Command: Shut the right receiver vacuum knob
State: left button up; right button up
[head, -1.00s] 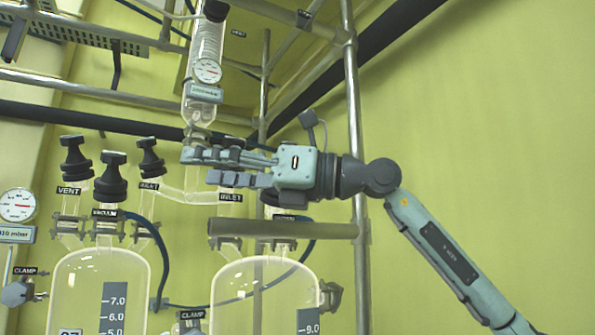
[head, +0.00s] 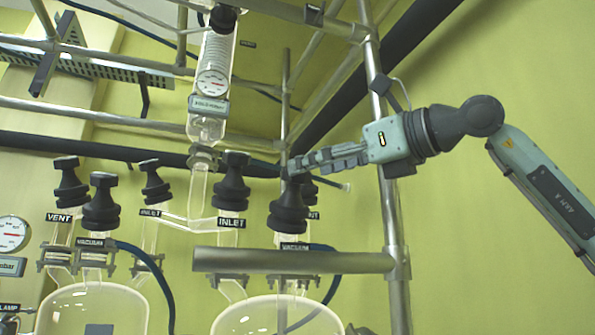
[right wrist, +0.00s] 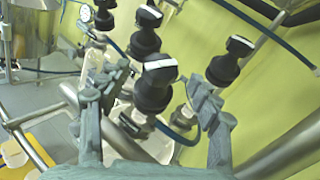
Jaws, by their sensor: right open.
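The right receiver's vacuum knob (head: 290,212) is a black stepped knob above a VACUUM label, on the right glass vessel (head: 270,318). My right gripper (head: 293,170) is at the knob's upper right, with its fingers pointing left near the knob's top. In the right wrist view its fingers are spread and empty, and a black knob (right wrist: 156,84), apparently the vacuum knob, lies farther on between them. I cannot tell whether a finger touches it. My left gripper is in neither view.
The inlet knob (head: 232,183) stands left of the vacuum knob. A vent knob (head: 310,188) is partly hidden behind it. A horizontal metal bar (head: 300,261) crosses in front below, joining an upright pole (head: 391,215). A dark hose (head: 331,268) hangs at the right.

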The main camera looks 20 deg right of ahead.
jog(key=x, duration=0.5)
jog(key=shift+d+p, duration=0.1)
jog(key=shift+p, duration=0.25)
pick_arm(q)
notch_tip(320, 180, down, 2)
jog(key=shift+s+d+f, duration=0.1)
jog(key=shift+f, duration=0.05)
pick_arm(e)
jog(key=c, duration=1.2)
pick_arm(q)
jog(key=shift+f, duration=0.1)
pick_arm(e)
jog(key=shift+o, duration=0.2)
jog(key=shift+f, duration=0.1)
